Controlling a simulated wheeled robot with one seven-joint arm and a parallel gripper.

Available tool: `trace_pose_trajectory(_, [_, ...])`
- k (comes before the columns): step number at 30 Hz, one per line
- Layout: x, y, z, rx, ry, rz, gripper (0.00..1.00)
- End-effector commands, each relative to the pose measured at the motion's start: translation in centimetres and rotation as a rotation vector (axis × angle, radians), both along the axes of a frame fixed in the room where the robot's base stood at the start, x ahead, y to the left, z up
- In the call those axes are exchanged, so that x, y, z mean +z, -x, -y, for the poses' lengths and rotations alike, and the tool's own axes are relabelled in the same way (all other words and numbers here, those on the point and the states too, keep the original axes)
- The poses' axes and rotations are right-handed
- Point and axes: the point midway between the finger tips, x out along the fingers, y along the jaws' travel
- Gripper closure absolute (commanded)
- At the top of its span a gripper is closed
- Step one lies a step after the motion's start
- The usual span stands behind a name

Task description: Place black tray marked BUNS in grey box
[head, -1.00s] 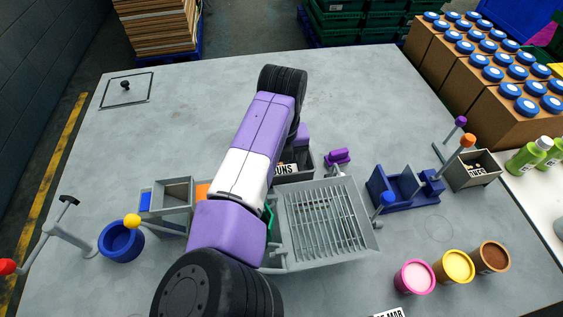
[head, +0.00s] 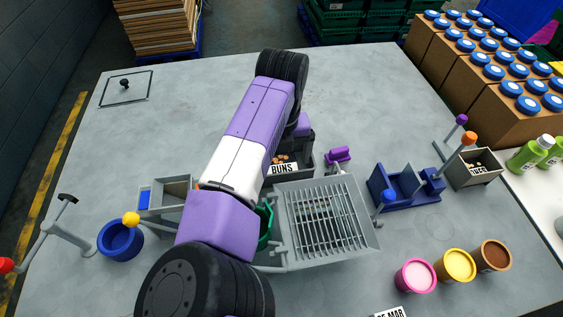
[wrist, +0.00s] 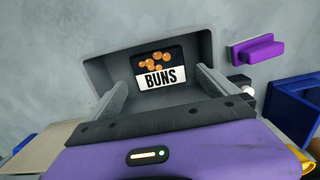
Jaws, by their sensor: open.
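A black tray with orange-brown buns (wrist: 156,60) and a white BUNS label lies inside a dark grey box (wrist: 105,70) in the wrist view. In the head view the BUNS label and tray (head: 283,168) are partly hidden behind my arm, and the box wall (head: 308,157) shows beside them. My gripper (wrist: 160,78) is open; its two grey fingers reach over the near side of the box, one on each side of the label. Nothing is between the fingers that I can see held. Whether the fingers touch the tray or box cannot be told.
A purple block (head: 338,154) stands just right of the box. A grey slatted rack (head: 345,245) lies in front, with blue holders (head: 400,195) to its right. A blue cup (head: 121,243) and a grey stand are at left.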

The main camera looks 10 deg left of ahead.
Motion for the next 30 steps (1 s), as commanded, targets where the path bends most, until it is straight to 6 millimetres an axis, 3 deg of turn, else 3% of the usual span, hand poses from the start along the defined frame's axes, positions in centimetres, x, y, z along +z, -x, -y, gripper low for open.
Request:
trace_pose_trajectory(6, [4.5,0.0,-0.1,-0.001,-0.004,0.004,0.02])
trace_pose_trajectory(13, [8.2,0.2,0.0,0.0,-0.002,0.002,0.02])
trace_pose_trajectory(19, [9.5,0.2,0.1,0.0,0.001,0.001,0.02])
trace_pose_trajectory(30, [9.6,0.2,0.1,0.0,0.001,0.0,0.02])
